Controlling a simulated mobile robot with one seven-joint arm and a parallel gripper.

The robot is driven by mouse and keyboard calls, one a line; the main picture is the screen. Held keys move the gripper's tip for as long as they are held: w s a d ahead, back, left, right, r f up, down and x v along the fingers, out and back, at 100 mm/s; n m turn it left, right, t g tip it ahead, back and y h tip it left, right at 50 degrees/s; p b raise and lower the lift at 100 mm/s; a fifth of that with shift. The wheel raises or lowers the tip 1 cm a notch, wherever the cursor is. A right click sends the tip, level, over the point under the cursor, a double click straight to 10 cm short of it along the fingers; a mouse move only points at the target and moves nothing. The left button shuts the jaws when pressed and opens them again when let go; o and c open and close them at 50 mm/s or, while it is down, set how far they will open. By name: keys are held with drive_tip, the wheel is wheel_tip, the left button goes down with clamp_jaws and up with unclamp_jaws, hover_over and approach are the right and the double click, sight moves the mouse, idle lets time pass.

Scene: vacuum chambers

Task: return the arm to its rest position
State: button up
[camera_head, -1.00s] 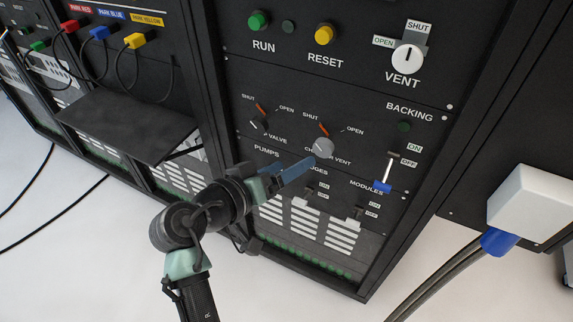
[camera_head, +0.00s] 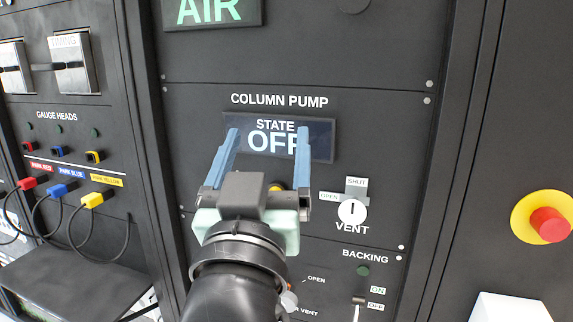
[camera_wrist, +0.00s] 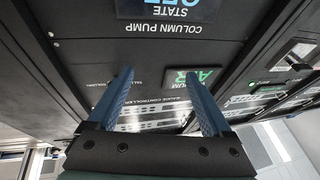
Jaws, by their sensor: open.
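My gripper (camera_head: 263,160) is in the middle of the head view, its two blue fingers spread wide and pointing up. Nothing is between them. It is in front of the column pump panel (camera_head: 200,120), and its fingers overlap the edges of the dark state display (camera_head: 268,143), which reads OFF. My gripper also shows open in the wrist view (camera_wrist: 160,100), with the column pump label upside down beyond it. My arm and wrist hide the run and valve controls; a bit of the yellow reset button (camera_head: 276,186) shows between the fingers.
The white vent knob (camera_head: 352,212) is right of my gripper. Red, blue and yellow plugs (camera_head: 92,200) with cables hang at the left above a black shelf (camera_head: 70,278). A red emergency button (camera_head: 549,224) on yellow is at the far right. A backing lever (camera_head: 358,302) is at lower right.

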drive_tip(key=s+d+r+t+y+p, duration=0.25)
drive_tip(key=s+r+t, duration=0.25)
drive_tip(key=s+r, duration=0.9)
wheel_tip(320, 180, up, 12)
drive_tip(key=w+p, duration=0.2)
drive_tip(key=p, duration=0.9)
drive_tip(key=shift+w+a, duration=0.15)
drive_tip(key=shift+w, duration=0.1)
drive_tip(key=shift+f+h, duration=0.1)
drive_tip(key=shift+h, duration=0.15)
